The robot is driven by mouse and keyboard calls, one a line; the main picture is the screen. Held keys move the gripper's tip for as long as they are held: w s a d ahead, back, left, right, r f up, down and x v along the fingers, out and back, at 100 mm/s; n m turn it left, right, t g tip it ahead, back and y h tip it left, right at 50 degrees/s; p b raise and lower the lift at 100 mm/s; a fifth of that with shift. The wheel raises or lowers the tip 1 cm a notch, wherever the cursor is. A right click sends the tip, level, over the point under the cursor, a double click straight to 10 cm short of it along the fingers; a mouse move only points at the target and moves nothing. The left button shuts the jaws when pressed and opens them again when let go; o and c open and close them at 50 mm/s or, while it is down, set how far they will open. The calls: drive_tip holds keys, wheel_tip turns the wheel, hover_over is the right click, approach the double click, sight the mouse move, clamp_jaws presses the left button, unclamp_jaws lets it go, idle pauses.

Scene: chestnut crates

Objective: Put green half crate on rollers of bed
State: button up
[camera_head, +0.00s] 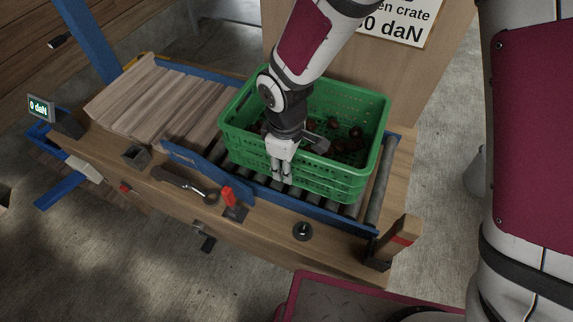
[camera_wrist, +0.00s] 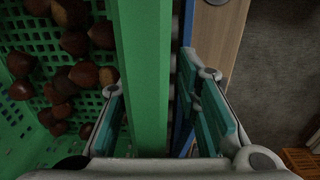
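The green half crate (camera_head: 335,187) holds brown chestnuts and stands over the rollers of the bed (camera_head: 377,190), upright as far as I can see. Whether its whole base rests on the rollers is hidden. My gripper (camera_head: 282,172) points down at the crate's near wall. In the wrist view the crate's rim (camera_wrist: 143,75) runs between the two fingers of my gripper (camera_wrist: 160,125). One finger is on the chestnut side, the other outside. The outer finger is apart from the wall, so the gripper looks open around the rim.
Wooden slats (camera_head: 160,100) lie left of the crate. A blue side rail (camera_head: 300,208) edges the rollers. A tool with a dark handle (camera_head: 180,183), a red clip (camera_head: 229,196) and a round black knob (camera_head: 303,231) are along the near edge. A wooden post (camera_head: 400,238) stands at the right corner.

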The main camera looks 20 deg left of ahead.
wheel_tip(320, 180, up, 12)
drive_tip(key=shift+s+f+p, duration=0.15)
drive_tip(key=shift+f+p, duration=0.1)
drive_tip(key=shift+p, duration=0.05)
drive_tip(key=d+r+m+t, duration=0.1)
drive_tip(key=d+r+m, duration=0.4)
drive_tip(key=d, duration=0.4)
drive_tip(key=d+r+m+t, duration=0.1)
drive_tip(key=d+r+m, duration=0.1)
drive_tip(key=d+r, duration=0.55)
drive_tip(key=s+d+r+m+t, duration=0.1)
drive_tip(key=s+d+r+m, duration=0.2)
drive_tip(key=s+d+m, duration=0.6)
drive_tip(key=s+d, duration=0.4)
drive_tip(key=shift+s+d+r, duration=0.15)
drive_tip(key=shift+s+d, duration=0.05)
drive_tip(key=shift+s, duration=0.2)
wheel_tip(320, 180, up, 3)
drive_tip(key=shift+r+t+p, duration=0.15)
drive_tip(key=shift+t+p, duration=0.25)
drive_tip(key=shift+p, duration=0.85)
